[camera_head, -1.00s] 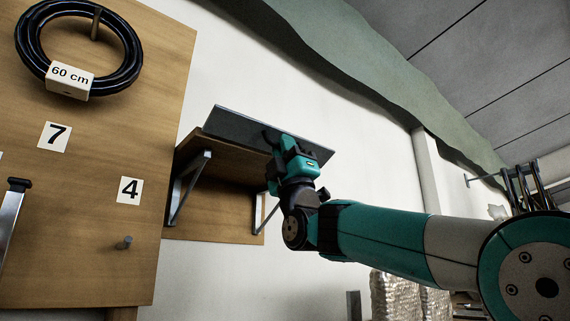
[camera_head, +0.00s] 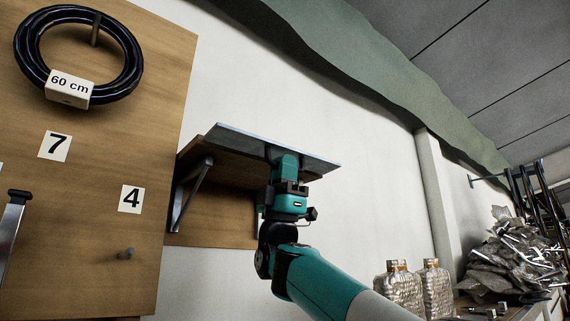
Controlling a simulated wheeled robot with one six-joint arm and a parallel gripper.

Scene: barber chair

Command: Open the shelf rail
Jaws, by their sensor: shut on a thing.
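A small wooden shelf (camera_head: 212,224) is fixed to the white wall on metal brackets (camera_head: 192,195). A thin grey rail panel (camera_head: 237,136) runs along its upper front edge and now shows as a narrow, nearly edge-on strip, tilted in the picture. My gripper (camera_head: 284,157) comes up from below and is shut on the rail, right of its middle. The gripper's body hides part of the shelf's right side and its right bracket. The contact between the fingertips and the rail is small and partly hidden.
A wooden board (camera_head: 100,210) at left carries a black cable coil (camera_head: 30,72), number labels and pegs. At lower right are wrapped bottles (camera_head: 436,289) and a heap of clear bags (camera_head: 508,258). The wall right of the shelf is clear.

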